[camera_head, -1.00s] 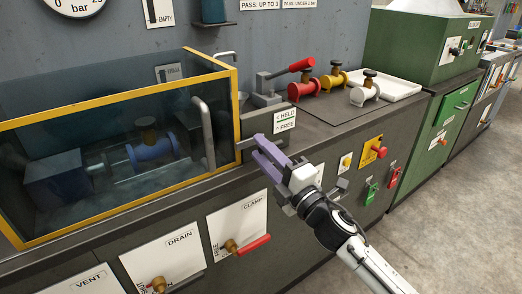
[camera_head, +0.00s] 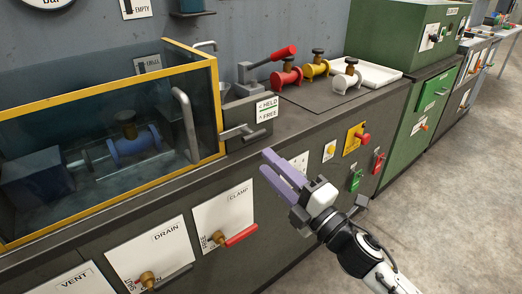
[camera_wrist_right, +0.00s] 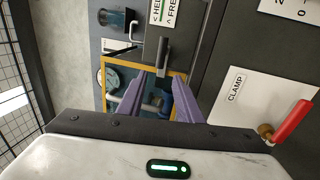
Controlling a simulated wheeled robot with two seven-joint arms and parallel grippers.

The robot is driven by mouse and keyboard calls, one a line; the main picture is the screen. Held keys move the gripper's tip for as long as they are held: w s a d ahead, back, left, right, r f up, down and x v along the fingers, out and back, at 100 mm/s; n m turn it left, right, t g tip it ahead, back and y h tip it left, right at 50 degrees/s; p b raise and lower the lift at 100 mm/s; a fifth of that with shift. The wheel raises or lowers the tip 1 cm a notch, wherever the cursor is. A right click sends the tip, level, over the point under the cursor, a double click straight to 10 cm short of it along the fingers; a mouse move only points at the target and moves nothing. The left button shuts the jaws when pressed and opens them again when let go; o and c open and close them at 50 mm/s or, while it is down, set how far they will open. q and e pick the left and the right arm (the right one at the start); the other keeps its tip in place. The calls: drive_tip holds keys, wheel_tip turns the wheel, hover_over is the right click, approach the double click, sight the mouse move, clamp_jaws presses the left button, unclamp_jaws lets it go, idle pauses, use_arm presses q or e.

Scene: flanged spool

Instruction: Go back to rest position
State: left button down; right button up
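My right gripper (camera_head: 266,162) has pale purple fingers, parted with a gap and nothing between them. It hangs in front of the bench, below and to the right of the grey handle (camera_head: 243,132) under the HELD/FREE plate (camera_head: 267,108), apart from it. In the right wrist view the two fingers (camera_wrist_right: 166,82) point towards the handle (camera_wrist_right: 162,58) and the yellow-framed chamber. A blue flanged spool (camera_head: 133,145) lies inside the glass chamber (camera_head: 214,105). Red (camera_head: 287,76), yellow (camera_head: 316,66) and white (camera_head: 345,80) spools stand on the bench. My left gripper is not in view.
The bench front carries a CLAMP panel with a red lever (camera_head: 241,235), a DRAIN panel (camera_head: 165,250) and small coloured switches (camera_head: 356,180). Green cabinets (camera_head: 430,105) stand at right. The floor (camera_head: 450,200) there is clear.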

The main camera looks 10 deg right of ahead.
drive_tip(key=s+d+f+m+g+h+p, duration=0.1)
drive_tip(key=s+f+m+g+h, duration=0.2)
drive_tip(key=f+m, duration=0.4)
drive_tip(key=s+d+f+m+h+p, duration=0.1)
drive_tip(key=s+d+f+m+h, duration=0.1)
drive_tip(key=s+f+m, duration=0.45)
drive_tip(key=s+f+m+g+h+p, duration=0.1)
drive_tip(key=s+f+m+g, duration=0.5)
drive_tip(key=s+f, duration=1)
drive_tip(key=shift+s+m+h+p, duration=0.3)
drive_tip(key=shift+s+m+p, duration=0.2)
drive_tip(key=shift+m, duration=0.45)
drive_tip(key=shift+a, duration=0.15)
